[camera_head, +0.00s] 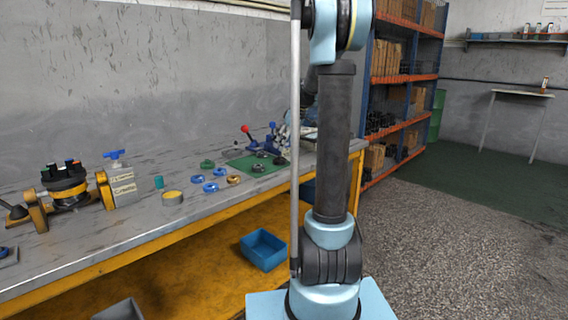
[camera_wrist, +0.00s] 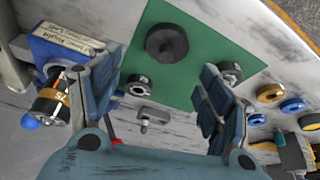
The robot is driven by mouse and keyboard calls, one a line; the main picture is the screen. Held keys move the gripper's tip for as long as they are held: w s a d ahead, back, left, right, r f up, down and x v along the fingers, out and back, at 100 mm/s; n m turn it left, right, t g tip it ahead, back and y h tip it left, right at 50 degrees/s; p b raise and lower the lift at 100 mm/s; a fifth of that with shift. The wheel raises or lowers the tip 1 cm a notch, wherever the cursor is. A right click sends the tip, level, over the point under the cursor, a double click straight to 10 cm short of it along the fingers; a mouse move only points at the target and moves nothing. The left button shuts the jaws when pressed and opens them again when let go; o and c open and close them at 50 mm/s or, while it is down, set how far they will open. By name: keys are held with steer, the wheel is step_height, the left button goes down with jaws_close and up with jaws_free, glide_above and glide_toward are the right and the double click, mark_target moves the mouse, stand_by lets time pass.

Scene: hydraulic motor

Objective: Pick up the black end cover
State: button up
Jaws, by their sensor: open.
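In the wrist view, a black round cover (camera_wrist: 166,43) with a raised centre lies on a green mat (camera_wrist: 205,22). In the head view, several dark round parts lie on the green mat (camera_head: 243,164); I cannot tell for certain which is the cover. My gripper is not clear there behind the arm.
A blue device with a label (camera_wrist: 70,40) stands close to the left finger. Blue rings (camera_wrist: 292,105) and a yellow ring (camera_wrist: 268,93) lie to the right. A grey metal part (camera_wrist: 148,118) lies between the fingers' bases. A blue bin (camera_head: 263,250) is below the bench.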

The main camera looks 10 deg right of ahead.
mark_target(280, 156)
steer(key=shift+s+x, duration=0.2)
steer(key=shift+x, duration=1.55)
steer(key=shift+s+x, duration=0.15)
steer(key=shift+x, duration=1.55)
steer(key=c, duration=1.3)
